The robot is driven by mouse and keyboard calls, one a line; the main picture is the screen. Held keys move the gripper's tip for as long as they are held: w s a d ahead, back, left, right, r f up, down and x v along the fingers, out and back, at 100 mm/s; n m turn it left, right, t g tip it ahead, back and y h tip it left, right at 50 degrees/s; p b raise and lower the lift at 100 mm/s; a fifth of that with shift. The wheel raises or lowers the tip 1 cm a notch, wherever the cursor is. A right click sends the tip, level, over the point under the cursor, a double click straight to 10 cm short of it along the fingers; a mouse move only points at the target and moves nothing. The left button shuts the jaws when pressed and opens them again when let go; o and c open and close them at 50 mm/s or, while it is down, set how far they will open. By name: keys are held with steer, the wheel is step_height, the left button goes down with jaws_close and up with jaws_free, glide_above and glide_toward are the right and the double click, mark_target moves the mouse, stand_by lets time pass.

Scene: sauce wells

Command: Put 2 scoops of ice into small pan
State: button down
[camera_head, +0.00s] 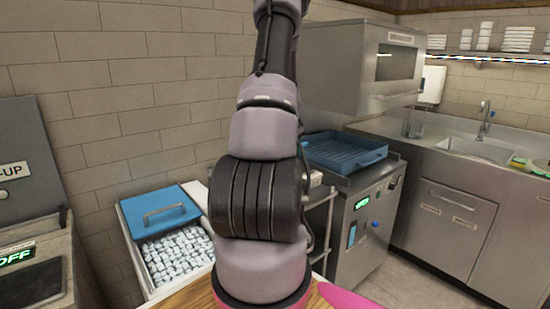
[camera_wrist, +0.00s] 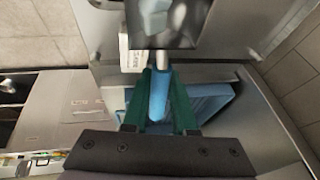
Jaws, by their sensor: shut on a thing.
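The ice (camera_head: 178,256) lies as a mass of pale cubes in an open bin (camera_head: 140,275) at the lower left of the head view. A blue lid (camera_head: 165,217) with a metal handle covers the bin's back part. In the wrist view my gripper (camera_wrist: 160,84) has green fingers shut on the blue handle of a scoop (camera_wrist: 160,98). A metal neck leads from the handle to a dark bowl at the top edge. Blue and pale shapes show in the bowl; I cannot tell whether they are ice. My arm hides the gripper in the head view. I cannot make out a small pan.
A blue tray (camera_head: 343,151) sits on a steel unit right of my arm; a steel hood machine (camera_head: 355,62) stands behind it. A steel counter with a sink (camera_head: 478,148) is at right. A dark-topped appliance (camera_head: 30,280) is at left. A wooden surface (camera_head: 195,297) shows below my arm.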

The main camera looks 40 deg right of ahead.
steer(key=shift+s+d+r, duration=0.2)
steer(key=shift+s+d, duration=0.15)
steer(key=shift+d, duration=0.1)
steer(key=shift+a, duration=0.1)
steer(key=shift+h, duration=0.4)
steer(key=shift+w+a+r+h, duration=0.1)
steer(key=shift+a+r+h, duration=0.1)
steer(key=shift+a+h, duration=0.1)
